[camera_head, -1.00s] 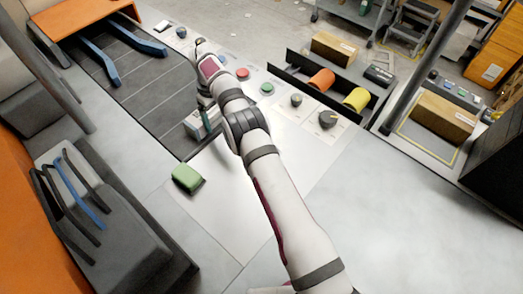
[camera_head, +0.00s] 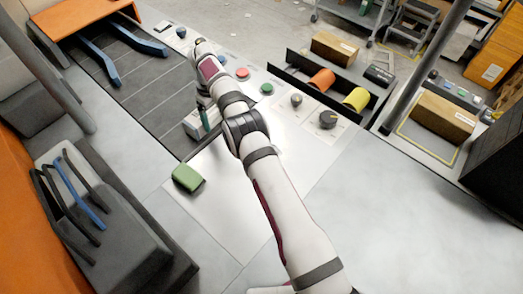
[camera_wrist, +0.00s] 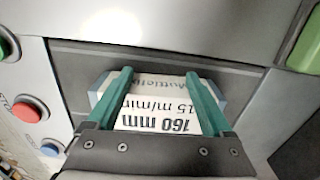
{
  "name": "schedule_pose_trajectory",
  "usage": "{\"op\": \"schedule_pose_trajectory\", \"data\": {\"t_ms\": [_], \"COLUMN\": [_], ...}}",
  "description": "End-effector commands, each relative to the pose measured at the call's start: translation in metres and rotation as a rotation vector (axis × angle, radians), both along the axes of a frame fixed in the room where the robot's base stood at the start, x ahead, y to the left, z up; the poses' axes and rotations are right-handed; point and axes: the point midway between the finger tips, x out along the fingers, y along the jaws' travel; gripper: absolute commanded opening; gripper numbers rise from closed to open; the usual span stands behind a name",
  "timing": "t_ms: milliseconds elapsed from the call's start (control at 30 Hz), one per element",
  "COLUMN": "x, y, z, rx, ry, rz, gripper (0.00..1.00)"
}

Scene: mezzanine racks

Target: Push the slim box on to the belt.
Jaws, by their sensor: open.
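The slim box (camera_head: 193,125) is pale with printed text. It lies at the near right corner of the dark belt (camera_head: 150,90), partly behind my gripper (camera_head: 203,112). In the wrist view the box (camera_wrist: 150,82) lies crosswise beyond and between my two green fingers (camera_wrist: 160,88). The fingers are apart, and their tips are at or over the box. I cannot tell whether they touch it. Lettering such as "160 mm" shows between the fingers. The belt's dark surface (camera_wrist: 80,62) shows around the box.
A green block (camera_head: 187,178) lies on the pale plate below the belt. Buttons and knobs, including a red button (camera_head: 242,73) and a dark knob (camera_head: 328,119), line the right side. Blue guide rails (camera_head: 137,40) stand at the belt's far end.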

Motion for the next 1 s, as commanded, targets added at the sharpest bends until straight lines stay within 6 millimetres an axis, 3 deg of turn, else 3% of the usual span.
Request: {"op": "schedule_pose_trajectory", "data": {"t_ms": [833, 1000], "x": [-0.004, -0.003], "y": [-0.005, -0.005], "z": [0.000, 0.014], "rx": [0.000, -0.001], "ry": [0.000, -0.002], "rz": [-0.001, 0.001], "gripper": [0.85, 0.85]}}
